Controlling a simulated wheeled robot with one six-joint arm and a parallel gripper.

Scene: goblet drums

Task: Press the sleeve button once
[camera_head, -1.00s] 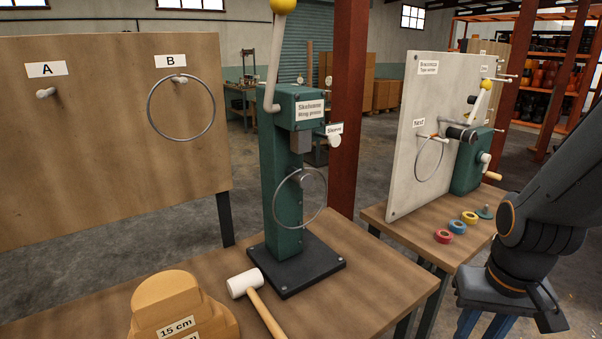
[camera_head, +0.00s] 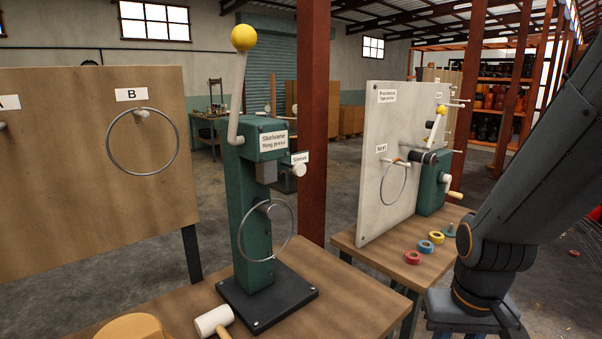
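The green ring press (camera_head: 247,215) stands upright on a dark base plate on the near wooden table, in the middle of the head view. A pale round knob (camera_head: 299,170) sticks out on its right side, just under a small white label (camera_head: 300,158) whose text is too small to read surely; it looks like the sleeve button. A metal ring (camera_head: 240,243) hangs at the front of the press column. The press lever with a yellow ball (camera_head: 244,38) points up. My dark arm fills the right side; my gripper is out of view.
A brown board (camera_head: 60,200) with a ring on peg B (camera_head: 141,113) stands left. A second table (camera_head: 375,250) with a white panel (camera_head: 375,160) and tape rolls stands right. A red post (camera_head: 313,120) rises behind the press.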

